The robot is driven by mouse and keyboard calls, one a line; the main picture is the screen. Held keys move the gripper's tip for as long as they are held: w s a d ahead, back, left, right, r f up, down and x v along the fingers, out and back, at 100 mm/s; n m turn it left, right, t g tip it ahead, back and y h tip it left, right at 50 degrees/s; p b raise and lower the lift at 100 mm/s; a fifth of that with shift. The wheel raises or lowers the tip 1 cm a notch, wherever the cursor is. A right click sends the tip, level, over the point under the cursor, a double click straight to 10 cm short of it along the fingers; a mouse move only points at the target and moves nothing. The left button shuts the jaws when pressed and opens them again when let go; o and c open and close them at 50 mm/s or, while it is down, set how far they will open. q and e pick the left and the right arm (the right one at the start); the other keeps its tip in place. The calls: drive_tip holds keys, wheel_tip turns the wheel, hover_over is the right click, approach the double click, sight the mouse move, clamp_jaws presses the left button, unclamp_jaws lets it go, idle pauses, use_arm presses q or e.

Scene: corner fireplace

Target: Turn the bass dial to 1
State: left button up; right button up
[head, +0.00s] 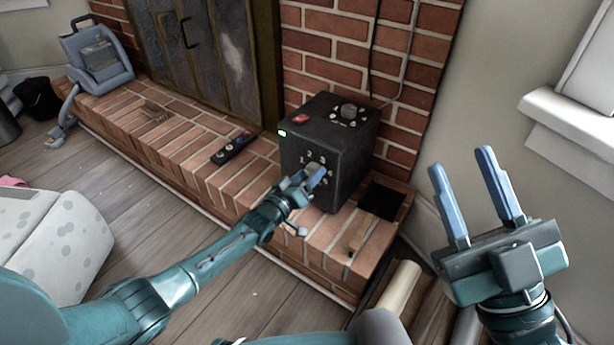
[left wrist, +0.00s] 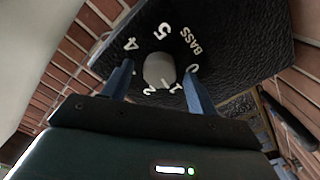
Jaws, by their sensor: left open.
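The black speaker box (head: 322,150) stands on the brick hearth. Its front-face bass dial is mostly hidden behind my left gripper (head: 305,180) in the head view. In the left wrist view the pale grey bass dial (left wrist: 159,70) sits between the two blue fingers of my left gripper (left wrist: 158,68), with a gap on each side. White numbers and the word BASS (left wrist: 191,40) surround it. I cannot tell which number the dial points to. My right gripper (head: 466,160) is raised at the right, fingers apart and empty.
Another knob (head: 349,111) and a red switch (head: 300,119) are on the box's top. A black remote-like object (head: 233,148) lies on the hearth (head: 190,150) to the left. Brick wall stands behind.

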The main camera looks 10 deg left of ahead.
use_arm(q)
drive_tip(key=shift+s+a+p, duration=0.1)
drive_tip(key=shift+s+p, duration=0.2)
drive_tip(key=p+v, duration=0.5)
drive_tip(key=v, duration=0.7)
drive_tip(key=shift+s, duration=0.25)
use_arm(e)
wheel_tip(320, 180, down, 6)
drive_tip(key=s+m+g+h, duration=0.1)
drive_tip(key=m+g+h, duration=0.1)
drive_tip(key=m+h, duration=0.3)
drive_tip(key=shift+a, duration=0.25)
use_arm(q)
drive_tip(key=shift+a, duration=0.15)
